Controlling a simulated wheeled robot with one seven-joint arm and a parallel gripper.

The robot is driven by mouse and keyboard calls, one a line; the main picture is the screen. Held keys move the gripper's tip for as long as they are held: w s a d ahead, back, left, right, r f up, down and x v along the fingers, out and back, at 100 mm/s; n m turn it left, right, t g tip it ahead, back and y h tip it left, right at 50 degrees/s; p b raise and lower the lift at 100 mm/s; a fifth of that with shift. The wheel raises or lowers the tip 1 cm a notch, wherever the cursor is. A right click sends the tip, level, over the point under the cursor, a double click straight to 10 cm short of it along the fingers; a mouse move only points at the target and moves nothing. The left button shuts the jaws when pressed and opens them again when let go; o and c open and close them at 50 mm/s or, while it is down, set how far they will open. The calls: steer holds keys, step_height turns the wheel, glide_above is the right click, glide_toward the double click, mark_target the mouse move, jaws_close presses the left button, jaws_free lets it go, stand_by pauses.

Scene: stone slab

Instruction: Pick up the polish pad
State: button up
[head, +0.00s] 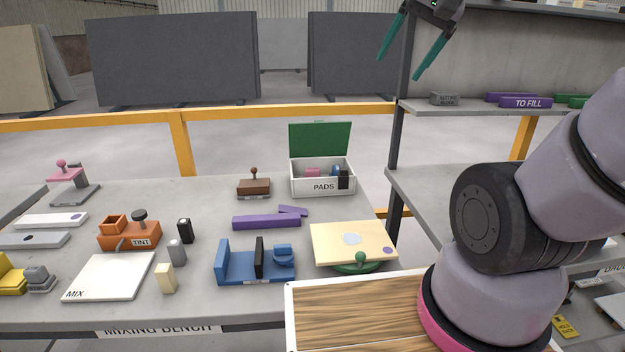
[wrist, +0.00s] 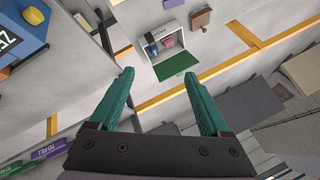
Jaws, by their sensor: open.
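A white box labelled PADS (head: 306,187) stands at the back right of the bench, its green lid (head: 320,139) open. Inside are a pink pad (head: 312,173) and a blue pad (head: 336,170); I cannot tell which is the polish pad. A black block (head: 344,179) is at the box's front right. The wrist view shows the open box upside down, with the pink pad (wrist: 170,42), the blue pad (wrist: 152,50) and the lid (wrist: 176,63). My gripper (head: 398,67) is open and empty, high above and right of the box; its teal fingers show in the wrist view (wrist: 158,76).
A brown stamp (head: 254,187), purple pieces (head: 266,222), a blue holder (head: 240,262) and a cream slab (head: 352,240) are on the bench. A shelf unit (head: 398,150) stands to the box's right. A yellow rail (head: 250,111) runs behind the bench.

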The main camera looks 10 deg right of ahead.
steer(key=w+a+f+m+g+y, duration=0.1)
steer(key=w+f+m, duration=0.1)
steer(key=w, duration=0.5)
steer(key=w+a+f+m+g, duration=0.1)
steer(key=w+f, duration=0.1)
steer(key=w, duration=0.5)
steer(key=m+g+y, duration=0.3)
steer(key=m, duration=0.7)
glide_above(317, 169)
steer(key=s+d, duration=0.1)
steer(key=d, duration=0.3)
step_height(317, 169, down, 32)
steer(key=r, duration=0.1)
steer(key=x, duration=0.5)
steer(key=shift+d+f, duration=0.15)
steer(key=shift+d, duration=0.05)
steer(key=shift+a+x, duration=0.25)
steer(key=shift+x, duration=2.5)
steer(key=shift+d+r, duration=0.1)
steer(key=shift+r, duration=0.1)
steer(key=c, duration=1.2)
